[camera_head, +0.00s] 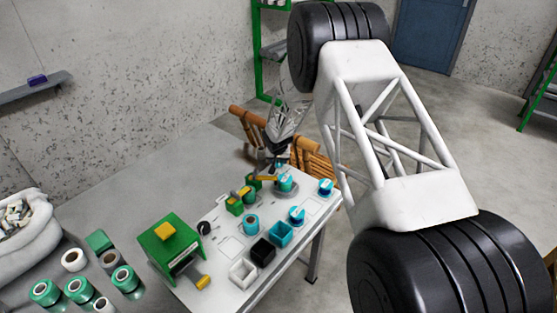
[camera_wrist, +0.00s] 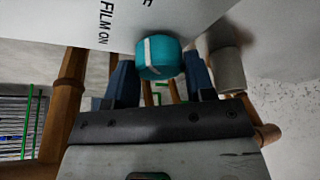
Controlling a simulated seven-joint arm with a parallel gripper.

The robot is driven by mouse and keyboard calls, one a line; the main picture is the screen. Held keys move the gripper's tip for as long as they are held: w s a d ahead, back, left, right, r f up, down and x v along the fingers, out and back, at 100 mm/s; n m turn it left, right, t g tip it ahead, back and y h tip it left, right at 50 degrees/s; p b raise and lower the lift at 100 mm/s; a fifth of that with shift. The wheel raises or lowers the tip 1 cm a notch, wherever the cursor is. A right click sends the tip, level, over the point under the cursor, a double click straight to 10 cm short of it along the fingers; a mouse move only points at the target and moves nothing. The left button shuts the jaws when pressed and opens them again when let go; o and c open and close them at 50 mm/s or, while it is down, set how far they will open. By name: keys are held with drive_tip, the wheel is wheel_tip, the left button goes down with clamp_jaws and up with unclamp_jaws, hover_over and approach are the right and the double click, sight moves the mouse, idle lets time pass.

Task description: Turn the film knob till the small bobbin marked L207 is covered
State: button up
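In the wrist view a teal knob (camera_wrist: 158,60) with a white line stands on the white panel (camera_wrist: 180,15), beside the lettering "FILM ON". My gripper (camera_wrist: 160,75) has one dark finger on each side of it. The fingers look close to its sides, but whether they touch it is unclear. In the head view my gripper (camera_head: 280,154) is over the far edge of the worktable, and the knob is mostly hidden there. Several small teal pieces stand nearby, one teal bobbin with a brown core (camera_head: 250,223) among them. No L207 marking is readable.
A green box with a yellow top (camera_head: 170,240) stands at the table's left. A black tray (camera_head: 262,251), a white tray (camera_head: 243,272) and a teal tray (camera_head: 280,233) sit near the front edge. A wooden chair (camera_head: 315,160) stands behind. Spools lie at lower left.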

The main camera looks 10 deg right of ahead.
drive_tip(key=c, duration=0.4)
drive_tip(key=shift+m+h, duration=0.3)
drive_tip(key=shift+m, duration=0.4)
drive_tip(key=m+h, duration=0.1)
drive_tip(key=m, duration=0.3)
drive_tip(key=shift+g, duration=0.4)
drive_tip(key=m+h, duration=0.1)
drive_tip(key=m, duration=0.1)
drive_tip(key=m+g, duration=0.1)
drive_tip(key=m, duration=0.2)
drive_tip(key=shift+m+g+h, duration=0.3)
drive_tip(key=shift+h, duration=0.1)
drive_tip(key=o, duration=0.9)
drive_tip(key=shift+w, duration=0.1)
